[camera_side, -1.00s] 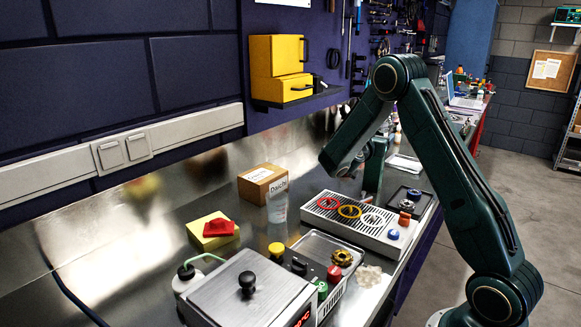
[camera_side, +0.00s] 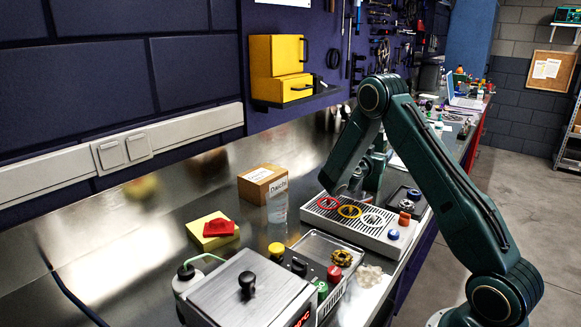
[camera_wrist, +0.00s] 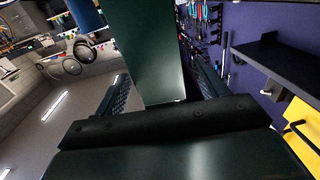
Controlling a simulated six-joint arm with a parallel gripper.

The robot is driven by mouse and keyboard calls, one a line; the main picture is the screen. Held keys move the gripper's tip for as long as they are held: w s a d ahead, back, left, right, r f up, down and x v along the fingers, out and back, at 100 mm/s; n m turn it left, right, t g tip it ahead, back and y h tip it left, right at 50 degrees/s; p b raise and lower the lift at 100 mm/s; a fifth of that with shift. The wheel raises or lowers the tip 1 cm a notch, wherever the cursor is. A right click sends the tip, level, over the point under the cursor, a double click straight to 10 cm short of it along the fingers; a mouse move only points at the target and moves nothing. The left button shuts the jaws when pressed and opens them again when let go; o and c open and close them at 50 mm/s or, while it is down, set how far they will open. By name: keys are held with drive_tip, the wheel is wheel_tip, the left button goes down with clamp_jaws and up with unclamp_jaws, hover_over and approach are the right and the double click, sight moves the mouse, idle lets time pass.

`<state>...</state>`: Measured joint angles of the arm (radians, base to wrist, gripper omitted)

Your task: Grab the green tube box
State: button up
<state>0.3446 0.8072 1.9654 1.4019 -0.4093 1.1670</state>
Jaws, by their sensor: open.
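The green tube box (camera_wrist: 150,45) is a dark green upright block in the wrist view. It fills the space between the two textured fingers of my gripper (camera_wrist: 158,80), with gaps on both sides. The gripper is open and does not hold the box. In the side view, the box (camera_side: 376,172) stands on the bench behind the drip tray, partly hidden by my arm. My gripper (camera_side: 357,184) is low beside it there, and its fingers are hard to make out.
A slotted metal tray (camera_side: 345,228) with coloured rings lies just in front of my gripper. A cardboard box (camera_side: 262,185) and a clear labelled container (camera_side: 277,207) stand to the left. A yellow cabinet (camera_side: 280,70) sits on a wall shelf.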

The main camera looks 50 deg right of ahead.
drive_tip(key=shift+w+d, duration=0.2)
drive_tip(key=shift+d, duration=1.75)
drive_tip(key=c, duration=1.4)
drive_tip(key=shift+r, duration=0.15)
wheel_tip(320, 180, up, 20)
